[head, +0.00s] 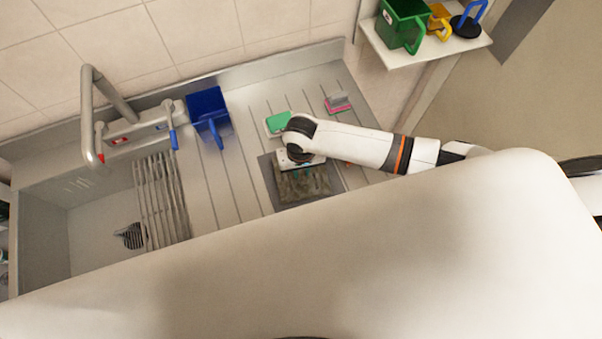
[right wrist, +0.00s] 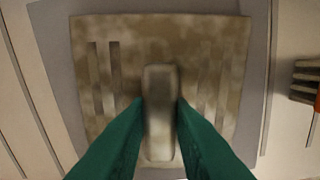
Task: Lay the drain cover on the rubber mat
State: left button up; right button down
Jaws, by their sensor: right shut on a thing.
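The drain cover (right wrist: 90,120) is a square, mottled brown plate with slots and a raised bar handle. It also shows in the head view (head: 312,188). My right gripper (right wrist: 160,108) is shut on its handle, from above; it also shows in the head view (head: 298,168). The rubber mat (head: 269,184) is a dark grey sheet on the ribbed drainboard. In the right wrist view the mat (right wrist: 55,60) shows around the cover, which is over it. I cannot tell whether the cover touches the mat. My left gripper is not in view.
A blue jug (head: 208,112), a green-topped item (head: 277,122) and a pink and grey item (head: 338,102) stand on the drainboard. The sink basin (head: 90,235) with a metal rack (head: 160,200) is left. A shelf (head: 425,50) with jugs is upper right.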

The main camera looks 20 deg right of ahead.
dwell(0.7)
jog(key=c, duration=1.2)
grip_release()
jog(key=shift+f, duration=0.1)
jog(key=shift+o, duration=0.3)
jog(key=o, duration=0.5)
jog(key=shift+r+p, duration=1)
jog(key=shift+r, duration=2.5)
